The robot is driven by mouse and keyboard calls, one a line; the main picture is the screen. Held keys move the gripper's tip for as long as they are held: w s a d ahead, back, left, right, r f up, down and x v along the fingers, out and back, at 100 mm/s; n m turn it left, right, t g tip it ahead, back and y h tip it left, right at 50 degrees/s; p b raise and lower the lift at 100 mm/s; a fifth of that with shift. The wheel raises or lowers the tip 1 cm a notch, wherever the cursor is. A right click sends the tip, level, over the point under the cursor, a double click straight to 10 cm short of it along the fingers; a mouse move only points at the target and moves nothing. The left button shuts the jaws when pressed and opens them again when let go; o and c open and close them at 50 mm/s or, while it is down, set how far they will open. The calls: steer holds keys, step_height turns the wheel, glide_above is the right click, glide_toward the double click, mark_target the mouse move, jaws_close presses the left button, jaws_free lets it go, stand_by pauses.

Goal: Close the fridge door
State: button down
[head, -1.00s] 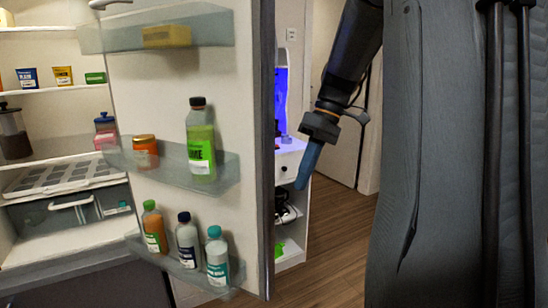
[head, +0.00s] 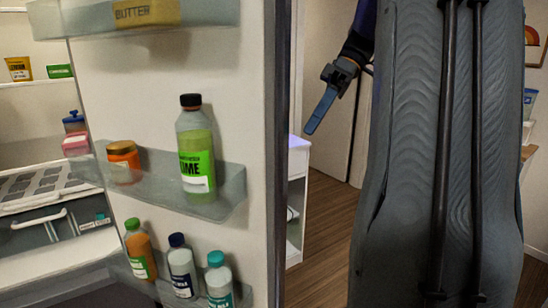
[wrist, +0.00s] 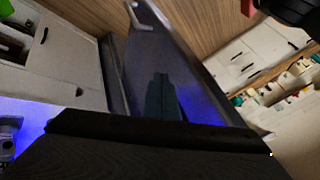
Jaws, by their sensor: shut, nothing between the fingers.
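The fridge door (head: 262,170) stands open in the head view, its white inner side with clear shelves facing the camera. The open fridge interior (head: 30,150) shows to its left. My gripper (head: 311,127) is shut and empty, a blue wedge pointing down and left. In the picture it is just right of the door's dark free edge. Whether it touches the door cannot be told. In the wrist view a dark, glossy panel with a pale handle (wrist: 146,16) fills the middle, probably the door's outer face. A dark tapered shape there may be my fingers.
The door shelves hold a green bottle (head: 196,150), an orange-lidded jar (head: 124,161), butter (head: 146,13) and several small bottles. A white cabinet (head: 298,190) stands behind the door edge. Wooden floor (head: 325,235) shows between the door and my own body.

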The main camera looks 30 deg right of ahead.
mark_target(285, 164)
steer(key=shift+s+a+f+p, duration=0.3)
steer(key=shift+a+f+p, duration=0.45)
steer(key=shift+a+f, duration=0.7)
steer(key=shift+s+a+f+p, duration=0.3)
steer(key=shift+a+f+p, duration=0.45)
steer(key=shift+a+f, duration=0.65)
steer(key=shift+s+a+f+p, duration=0.3)
steer(key=shift+a+f+p, duration=0.45)
steer(key=shift+a+f, duration=0.7)
steer(key=shift+a+r, duration=0.3)
steer(key=shift+a, duration=0.05)
